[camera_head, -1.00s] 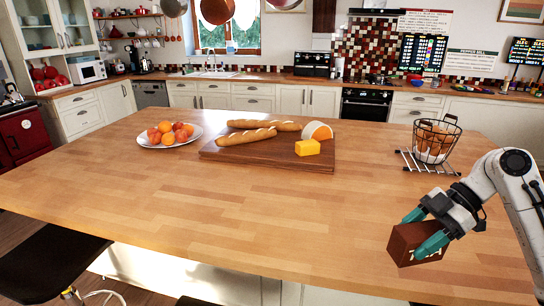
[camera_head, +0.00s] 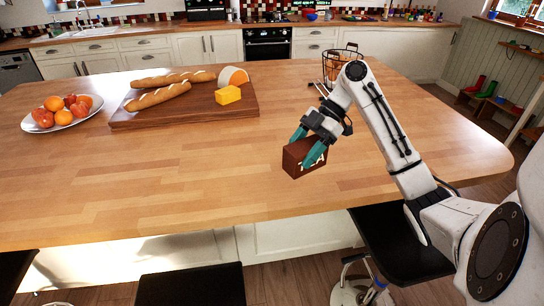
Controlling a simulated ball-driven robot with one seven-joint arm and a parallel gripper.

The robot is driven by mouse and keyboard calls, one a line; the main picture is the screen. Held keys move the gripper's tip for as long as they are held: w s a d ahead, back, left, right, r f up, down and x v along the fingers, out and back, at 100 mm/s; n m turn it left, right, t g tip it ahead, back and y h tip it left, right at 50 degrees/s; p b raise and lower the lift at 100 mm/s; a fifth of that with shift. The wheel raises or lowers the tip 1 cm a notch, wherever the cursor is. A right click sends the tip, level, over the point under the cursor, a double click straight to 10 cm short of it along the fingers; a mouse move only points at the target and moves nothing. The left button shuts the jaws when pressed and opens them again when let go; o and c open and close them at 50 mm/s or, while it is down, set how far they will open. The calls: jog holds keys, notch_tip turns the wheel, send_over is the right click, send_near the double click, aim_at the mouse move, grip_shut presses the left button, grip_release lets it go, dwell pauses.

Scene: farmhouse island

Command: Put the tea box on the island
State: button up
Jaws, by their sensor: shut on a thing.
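The tea box (camera_head: 297,163) is a small dark brown box with pale lettering on its side. My gripper (camera_head: 306,150) is shut on it, with a teal finger on each side. The box is over the front part of the wooden island top (camera_head: 180,185), right of the picture's middle. I cannot tell whether the box's underside touches the wood or hangs just above it. The far side of the box is hidden.
A plate of fruit (camera_head: 62,122), a board (camera_head: 185,113) with baguettes and cheese, and a wire basket (camera_head: 341,55) stand farther back. Black stools (camera_head: 190,286) are along the island's front edge. The front-left wood is clear.

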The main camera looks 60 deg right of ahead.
jog(key=w+d+f, duration=0.1)
jog(key=w+f, duration=0.1)
jog(key=w+d+f, duration=0.2)
jog(key=w+f, duration=0.1)
jog(key=w+d+f, duration=0.1)
jog(key=w+f, duration=0.1)
jog(key=w, duration=0.1)
jog(key=shift+d+f+b, duration=0.3)
jog(key=shift+d+f, duration=0.1)
jog(key=shift+f+p, duration=0.55)
jog(key=shift+f, duration=1.1)
jog(key=o, duration=1.1)
jog(key=shift+o, duration=0.2)
